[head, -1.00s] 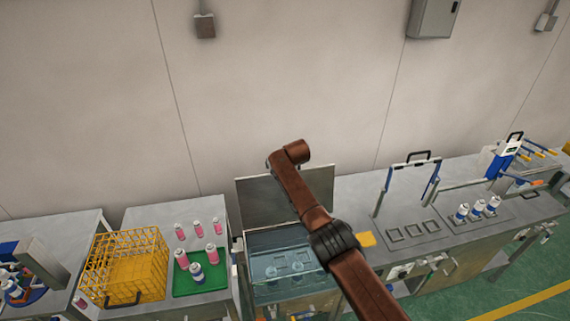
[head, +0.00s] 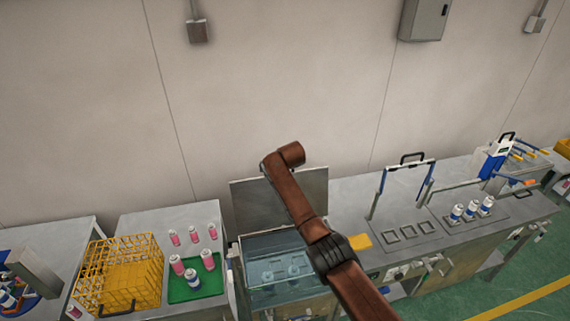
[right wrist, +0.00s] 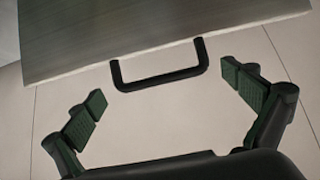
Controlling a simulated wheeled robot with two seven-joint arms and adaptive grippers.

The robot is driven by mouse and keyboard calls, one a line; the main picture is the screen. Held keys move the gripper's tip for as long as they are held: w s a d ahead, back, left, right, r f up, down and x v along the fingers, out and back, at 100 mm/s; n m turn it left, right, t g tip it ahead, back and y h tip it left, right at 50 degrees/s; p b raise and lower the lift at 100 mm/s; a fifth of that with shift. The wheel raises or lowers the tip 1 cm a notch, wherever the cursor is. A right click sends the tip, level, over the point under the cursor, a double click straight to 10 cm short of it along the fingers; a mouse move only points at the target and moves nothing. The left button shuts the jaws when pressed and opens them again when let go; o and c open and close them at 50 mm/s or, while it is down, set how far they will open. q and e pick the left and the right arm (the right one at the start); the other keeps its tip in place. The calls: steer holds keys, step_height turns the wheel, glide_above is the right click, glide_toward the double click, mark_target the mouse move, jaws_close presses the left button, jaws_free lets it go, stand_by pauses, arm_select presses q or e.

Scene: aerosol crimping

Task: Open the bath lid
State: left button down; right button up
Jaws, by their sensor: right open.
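The bath (head: 240,275) is an open metal tank of clear bluish water, with a few pale cans under the surface. Its lid (head: 250,205) is a flat grey metal plate standing upright at the bath's back edge. In the right wrist view the lid (right wrist: 130,40) fills the top, with a black U-shaped handle (right wrist: 160,82) on its edge. My right gripper (right wrist: 168,103) is open and empty, its fingers apart on either side of the handle and a little short of it. My right arm crosses in front of the lid in the head view, where its gripper is hidden. My left gripper is out of view.
Left of the bath stand a yellow wire basket (head: 95,265) and a green tray (head: 183,289) of cans. Right are a yellow block (head: 361,241), a bench with square recesses (head: 408,232), a raised frame and several cans (head: 471,211). The wall (head: 260,80) is behind.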

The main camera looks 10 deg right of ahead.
steer(key=v, duration=0.9)
steer(key=shift+s+d+r, duration=0.15)
steer(key=shift+s+r, duration=0.1)
steer(key=shift+s, duration=0.1)
